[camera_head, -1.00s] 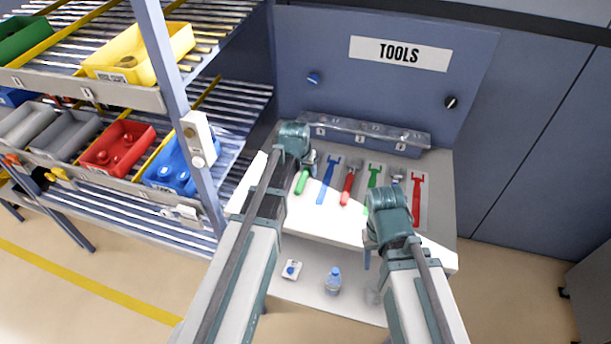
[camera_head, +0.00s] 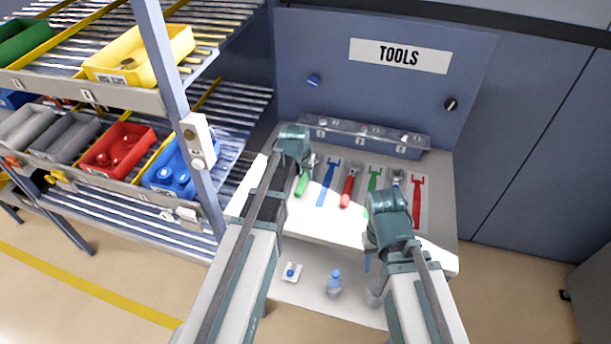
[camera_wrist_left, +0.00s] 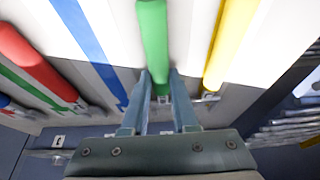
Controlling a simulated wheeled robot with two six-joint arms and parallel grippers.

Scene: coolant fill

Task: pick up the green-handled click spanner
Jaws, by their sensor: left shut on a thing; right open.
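My left gripper (camera_wrist_left: 160,74) is shut on this handle. In the head view my left gripper (camera_head: 306,166) is over the spanner, and the wrist hides its far end. I cannot tell whether the spanner still touches the bench. My right gripper (camera_head: 369,250) is open over the bench's front right part, with its fingers mostly hidden by the arm.
A red-handled spanner (camera_head: 348,190) lies to the right, among blue, green and red tool outlines. A yellow handle (camera_wrist_left: 230,40) lies beside the green one in the wrist view. The shelving post (camera_head: 178,110) is close on the left.

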